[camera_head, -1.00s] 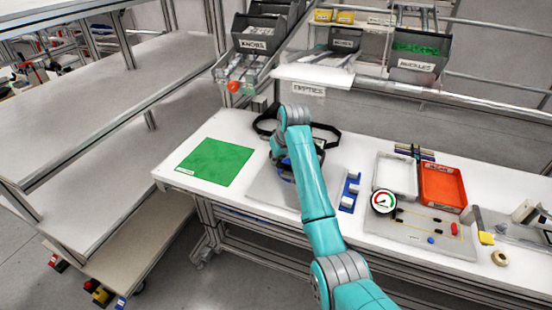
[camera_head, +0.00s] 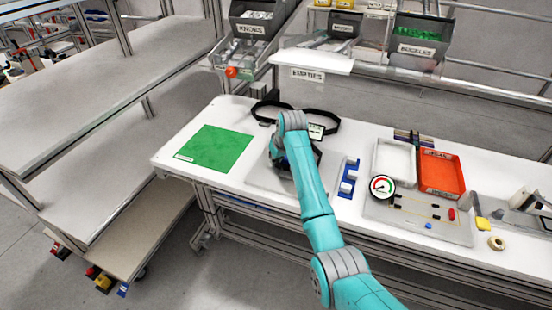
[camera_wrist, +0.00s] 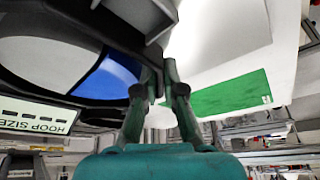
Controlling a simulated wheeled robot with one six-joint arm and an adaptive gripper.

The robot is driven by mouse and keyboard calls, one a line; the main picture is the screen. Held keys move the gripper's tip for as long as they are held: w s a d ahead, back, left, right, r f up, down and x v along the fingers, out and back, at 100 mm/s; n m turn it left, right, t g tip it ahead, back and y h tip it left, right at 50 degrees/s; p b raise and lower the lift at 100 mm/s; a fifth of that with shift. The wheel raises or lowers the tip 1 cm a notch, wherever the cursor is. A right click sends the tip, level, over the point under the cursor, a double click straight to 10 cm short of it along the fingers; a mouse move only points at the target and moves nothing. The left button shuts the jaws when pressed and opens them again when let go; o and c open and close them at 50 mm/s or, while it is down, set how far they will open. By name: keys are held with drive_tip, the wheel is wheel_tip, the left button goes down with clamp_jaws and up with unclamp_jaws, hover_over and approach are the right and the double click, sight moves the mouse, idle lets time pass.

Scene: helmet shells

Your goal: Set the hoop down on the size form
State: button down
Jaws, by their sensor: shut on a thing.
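My gripper (camera_wrist: 163,80) is shut on the rim of the dark hoop (camera_wrist: 110,38), which fills the upper left of the wrist view. A blue and pale grey surface (camera_wrist: 112,76) shows inside the hoop; I cannot tell if the hoop touches it. A "HOOP SIZE" label (camera_wrist: 36,117) is at the left. In the head view my arm covers the fingertips and most of the held hoop (camera_head: 317,153), over the grey plate (camera_head: 260,178).
A black band (camera_head: 268,104) with a label lies behind my wrist. A green mat (camera_head: 215,148) is left on the white table; a blue block with pale pegs (camera_head: 348,180), a white tray (camera_head: 377,166) and a red tray (camera_head: 440,172) are right. Bins hang above.

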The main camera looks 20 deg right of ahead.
drive_tip(key=shift+f, duration=0.4)
idle(0.4)
drive_tip(key=c, duration=1.2)
unclamp_jaws()
drive_tip(key=v, duration=1.1)
drive_tip(key=shift+s+r, duration=0.2)
drive_tip(key=shift+r, duration=0.2)
